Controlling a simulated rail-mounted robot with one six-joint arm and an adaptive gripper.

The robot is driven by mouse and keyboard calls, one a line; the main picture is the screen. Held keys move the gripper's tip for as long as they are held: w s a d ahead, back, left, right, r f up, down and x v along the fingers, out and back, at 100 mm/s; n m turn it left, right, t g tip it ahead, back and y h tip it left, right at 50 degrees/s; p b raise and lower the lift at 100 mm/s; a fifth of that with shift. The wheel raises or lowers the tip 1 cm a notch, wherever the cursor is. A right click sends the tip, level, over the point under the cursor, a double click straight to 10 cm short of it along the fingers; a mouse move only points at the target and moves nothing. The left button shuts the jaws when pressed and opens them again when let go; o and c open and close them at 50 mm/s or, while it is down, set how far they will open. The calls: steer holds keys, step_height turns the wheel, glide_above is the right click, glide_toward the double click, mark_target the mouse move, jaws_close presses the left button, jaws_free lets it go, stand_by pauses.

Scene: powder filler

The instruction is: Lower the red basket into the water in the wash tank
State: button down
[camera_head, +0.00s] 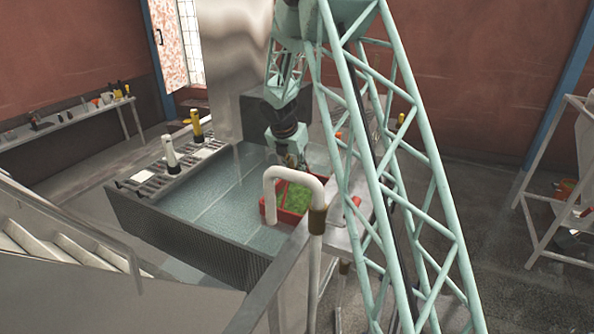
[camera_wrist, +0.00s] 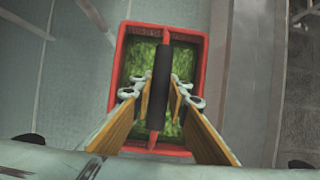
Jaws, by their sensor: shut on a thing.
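The red basket (camera_head: 297,196) holds green leafy stuff and is at the right end of the wash tank, over or in the water; I cannot tell how deep it sits. In the wrist view the basket (camera_wrist: 200,62) fills the middle, with a dark grip (camera_wrist: 160,88) on its red handle. My gripper (camera_wrist: 160,95) is shut on this handle grip, one finger on each side. In the head view my gripper (camera_head: 293,158) is above the basket, partly hidden by a white pipe. The wash tank (camera_head: 205,200) holds clear bluish water.
A white bent pipe (camera_head: 316,225) and a railing stand in front of the basket in the head view. A rack with white and yellow taps (camera_head: 171,155) lies along the tank's left side. A side bench (camera_head: 70,118) stands far left. Open water lies left of the basket.

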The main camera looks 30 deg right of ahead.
step_height(320, 180, down, 8)
steer(key=b, duration=0.3)
steer(key=shift+r+b, duration=0.15)
steer(key=shift+b, duration=0.2)
stand_by(0.4)
stand_by(0.4)
steer(key=c, duration=2.6)
jaws_free()
steer(key=shift+c, duration=0.2)
steer(key=shift+o, duration=1.1)
steer(key=shift+f, duration=0.2)
steer(key=shift+r, duration=0.1)
steer(key=shift+v, duration=6)
